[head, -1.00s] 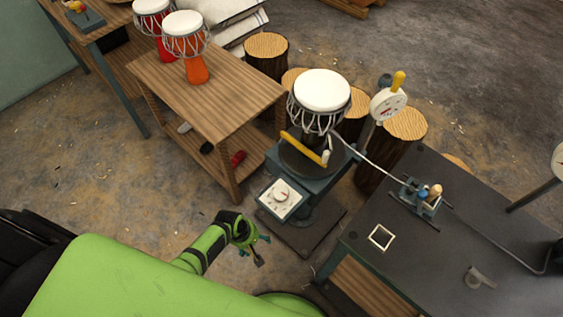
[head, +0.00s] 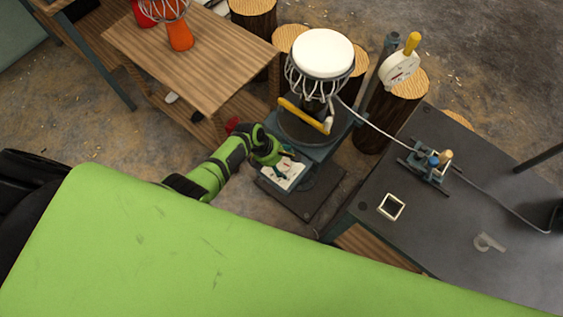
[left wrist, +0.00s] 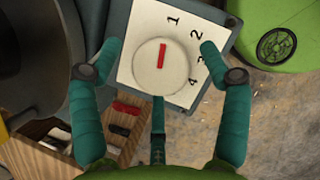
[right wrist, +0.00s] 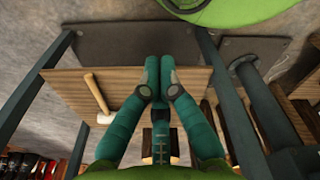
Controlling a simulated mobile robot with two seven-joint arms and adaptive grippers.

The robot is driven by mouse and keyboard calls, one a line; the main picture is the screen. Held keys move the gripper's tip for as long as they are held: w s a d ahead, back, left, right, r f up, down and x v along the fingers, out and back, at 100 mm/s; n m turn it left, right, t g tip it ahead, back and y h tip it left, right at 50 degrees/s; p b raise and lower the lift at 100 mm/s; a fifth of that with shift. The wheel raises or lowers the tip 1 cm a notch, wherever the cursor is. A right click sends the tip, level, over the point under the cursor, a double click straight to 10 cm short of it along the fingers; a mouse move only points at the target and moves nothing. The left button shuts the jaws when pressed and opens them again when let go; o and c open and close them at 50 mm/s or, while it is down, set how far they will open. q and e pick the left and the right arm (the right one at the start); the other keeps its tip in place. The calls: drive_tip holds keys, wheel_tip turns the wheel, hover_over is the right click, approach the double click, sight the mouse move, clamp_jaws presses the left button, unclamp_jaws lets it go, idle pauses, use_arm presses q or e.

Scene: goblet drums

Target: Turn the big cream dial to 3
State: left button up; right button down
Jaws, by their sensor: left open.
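The big cream dial (left wrist: 147,72) is round, with a red mark on it, and sits on a white plate (left wrist: 122,72) printed with 1, 2, 3 and 4. The red mark points up in the left wrist view, nearest the 1 and slightly left of it. My left gripper (left wrist: 153,58) is open, its fingers apart on either side of the dial; I cannot tell whether they touch it. In the head view the left gripper (head: 285,158) is over the plate (head: 291,180) and partly hides the dial. My right gripper (right wrist: 160,65) has its fingertips together with nothing visible between them.
The dial's stand carries a white-headed drum (head: 322,54) and a yellow-handled bar (head: 303,114). A wooden table (head: 190,50) stands to the left, a dark workbench (head: 455,210) to the right. The right wrist view shows a mallet (right wrist: 98,112) on a wooden shelf (right wrist: 70,92).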

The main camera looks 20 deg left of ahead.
use_arm(q)
drive_tip(key=shift+d+f, duration=0.1)
drive_tip(key=shift+f, duration=0.05)
use_arm(e)
drive_tip(key=shift+w+a+f, duration=0.1)
drive_tip(key=shift+w+a, duration=0.15)
drive_tip(key=shift+w, duration=0.1)
drive_tip(key=shift+a, duration=0.1)
use_arm(q)
drive_tip(key=c, duration=1.2)
drive_tip(key=shift+o, duration=0.2)
use_arm(e)
drive_tip(key=shift+a, duration=0.4)
drive_tip(key=shift+s+d+f, duration=0.1)
